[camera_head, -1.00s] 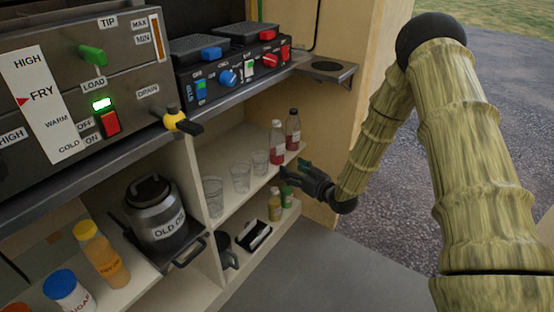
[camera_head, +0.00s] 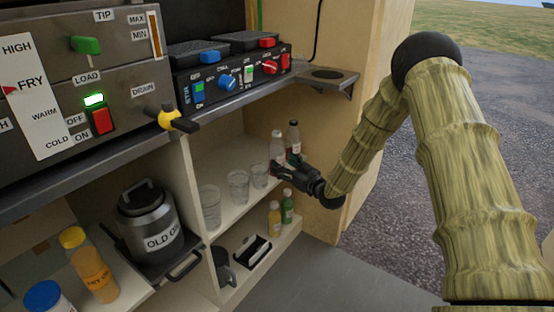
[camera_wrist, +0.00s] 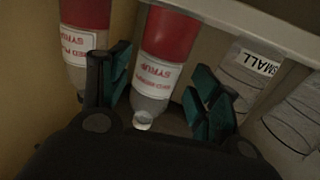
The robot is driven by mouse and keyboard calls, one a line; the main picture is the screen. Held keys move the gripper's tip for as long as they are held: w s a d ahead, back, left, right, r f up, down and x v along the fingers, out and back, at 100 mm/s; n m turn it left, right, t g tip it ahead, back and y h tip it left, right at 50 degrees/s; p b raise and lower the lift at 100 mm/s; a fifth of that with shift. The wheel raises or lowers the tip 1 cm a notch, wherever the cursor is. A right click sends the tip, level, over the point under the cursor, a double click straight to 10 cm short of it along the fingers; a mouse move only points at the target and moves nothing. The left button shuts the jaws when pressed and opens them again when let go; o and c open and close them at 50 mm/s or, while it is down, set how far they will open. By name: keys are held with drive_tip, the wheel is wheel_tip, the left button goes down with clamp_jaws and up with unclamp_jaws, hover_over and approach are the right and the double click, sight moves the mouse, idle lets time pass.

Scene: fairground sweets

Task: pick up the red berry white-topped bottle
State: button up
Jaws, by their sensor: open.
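The white-topped bottle (camera_head: 277,146) stands on the upper open shelf, its lower part hidden by my gripper (camera_head: 284,169). In the wrist view, which is upside down, the same bottle (camera_wrist: 165,50) has red syrup, a white label and a small white cap. It stands between the two spread green-padded fingers of my gripper (camera_wrist: 160,88), with no clear contact. A second red syrup bottle (camera_wrist: 86,14), dark-topped in the head view (camera_head: 293,133), stands close beside it, outside the left finger, its top hidden in the wrist view.
Clear cups (camera_head: 238,187) stand on the same shelf; one in the wrist view (camera_wrist: 245,72) is labelled SMALL. A yellow bottle (camera_head: 274,218) and a green bottle (camera_head: 287,207) stand on the shelf below. The counter (camera_head: 225,112) overhangs the shelf, and a wooden side wall (camera_head: 335,130) closes its right end.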

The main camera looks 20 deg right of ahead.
sight(282, 161)
drive_tip(key=b+x, duration=0.2)
drive_tip(key=x, duration=0.2)
drive_tip(key=shift+f, duration=0.1)
drive_tip(key=shift+w+a, duration=0.1)
drive_tip(key=shift+w, duration=0.25)
drive_tip(key=c, duration=0.9)
drive_tip(key=shift+r, duration=0.35)
